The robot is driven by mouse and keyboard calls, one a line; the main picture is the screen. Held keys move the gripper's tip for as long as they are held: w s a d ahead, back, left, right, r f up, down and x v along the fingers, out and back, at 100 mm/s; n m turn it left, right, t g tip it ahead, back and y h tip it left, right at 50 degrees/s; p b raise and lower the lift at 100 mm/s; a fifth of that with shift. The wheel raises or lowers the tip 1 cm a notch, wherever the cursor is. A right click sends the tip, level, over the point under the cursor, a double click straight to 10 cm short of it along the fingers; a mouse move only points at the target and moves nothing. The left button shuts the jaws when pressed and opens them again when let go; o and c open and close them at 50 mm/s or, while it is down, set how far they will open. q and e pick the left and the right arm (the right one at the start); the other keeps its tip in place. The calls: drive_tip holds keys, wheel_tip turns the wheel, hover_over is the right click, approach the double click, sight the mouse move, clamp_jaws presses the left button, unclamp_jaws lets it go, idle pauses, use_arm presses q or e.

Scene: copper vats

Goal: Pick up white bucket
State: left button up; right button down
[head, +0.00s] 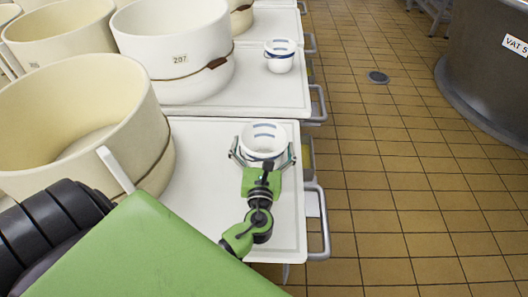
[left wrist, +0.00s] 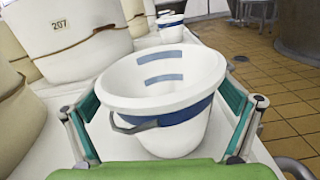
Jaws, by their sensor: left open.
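The white bucket (head: 263,141) stands upright on the near white table (head: 205,215), close to its right edge. In the left wrist view the white bucket (left wrist: 165,95) has a blue band, short blue stripes inside and a grey handle hanging on its front side. My left gripper (head: 262,156) is open, with one finger on each side of the bucket. In the left wrist view the fingers of the gripper (left wrist: 160,110) flank the bucket, and gaps seem to show between them and its wall. My right gripper is not in view.
A big cream tub (head: 85,120) stands left of the bucket. Another tub marked 207 (head: 175,45) and a second white bucket (head: 280,56) stand on the table behind. Metal rails (head: 322,225) line the table's right side. The tiled floor (head: 400,190) is open.

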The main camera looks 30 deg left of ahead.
use_arm(q)
drive_tip(key=shift+w+a, duration=0.2)
drive_tip(key=shift+w, duration=0.1)
drive_tip(key=c, duration=1.2)
drive_tip(key=shift+o, duration=0.2)
drive_tip(key=shift+r, duration=0.2)
